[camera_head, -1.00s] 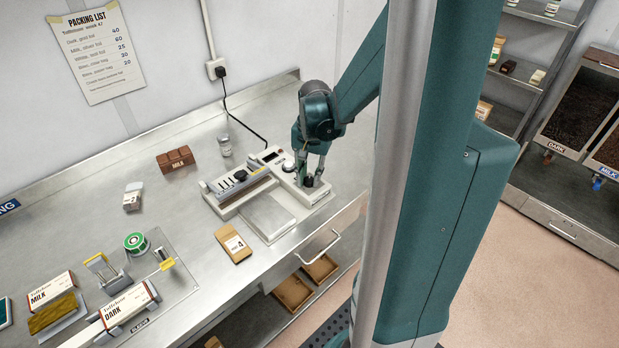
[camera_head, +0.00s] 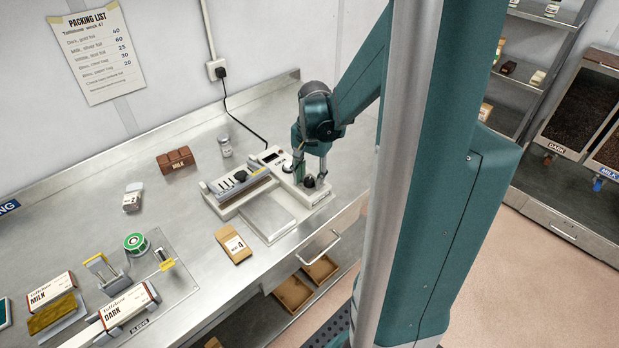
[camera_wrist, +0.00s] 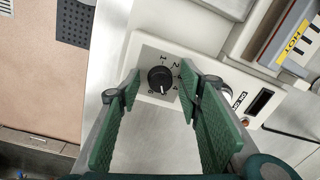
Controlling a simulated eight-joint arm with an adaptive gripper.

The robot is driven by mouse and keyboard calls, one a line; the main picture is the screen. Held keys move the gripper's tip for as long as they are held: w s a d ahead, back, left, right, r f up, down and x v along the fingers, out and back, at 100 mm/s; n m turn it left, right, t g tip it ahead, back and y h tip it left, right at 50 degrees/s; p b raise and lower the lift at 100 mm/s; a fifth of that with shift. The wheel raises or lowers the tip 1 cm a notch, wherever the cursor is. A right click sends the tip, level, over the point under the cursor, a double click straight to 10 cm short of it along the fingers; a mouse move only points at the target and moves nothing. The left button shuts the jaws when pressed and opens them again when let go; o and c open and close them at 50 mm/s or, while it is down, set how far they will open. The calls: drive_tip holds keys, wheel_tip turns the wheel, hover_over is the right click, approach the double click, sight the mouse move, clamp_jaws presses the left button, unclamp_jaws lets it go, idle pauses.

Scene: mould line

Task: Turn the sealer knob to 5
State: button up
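The sealer (camera_head: 290,185) is a pale machine on the steel bench with its control panel at the right end. My gripper (camera_wrist: 160,78) is open, with one green finger on each side of the knob and visible gaps between. In the head view my gripper (camera_head: 309,177) points down over the knob.
A hot bar (camera_wrist: 291,42) labelled HOT lies right of the panel in the wrist view. A paper packet (camera_head: 233,245) sits in front of the sealer.

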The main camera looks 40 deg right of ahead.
sight(310, 182)
drive_tip(key=shift+r, duration=0.2)
wheel_tip(310, 182, up, 12)
drive_tip(key=shift+s+f, duration=0.15)
drive_tip(key=shift+s, duration=0.15)
idle(0.7)
drive_tip(key=shift+d, duration=0.1)
idle(0.5)
drive_tip(key=s+a+r+n+t, duration=0.1)
drive_tip(key=a+n, duration=0.3)
drive_tip(key=a, duration=0.6)
drive_tip(key=s+a+r+n+t, duration=0.2)
drive_tip(key=s+a+n+t, duration=0.1)
drive_tip(key=a, duration=0.7)
drive_tip(key=s+a+r+n+t, duration=0.1)
drive_tip(key=s+a+n+t, duration=0.1)
drive_tip(key=s+a+n, duration=0.2)
drive_tip(key=a+n, duration=0.3)
drive_tip(key=a, duration=0.3)
drive_tip(key=shift+a+r+t, duration=0.15)
drive_tip(key=shift+r+t, duration=0.1)
drive_tip(key=shift+t, duration=0.05)
drive_tip(key=shift+f, duration=0.1)
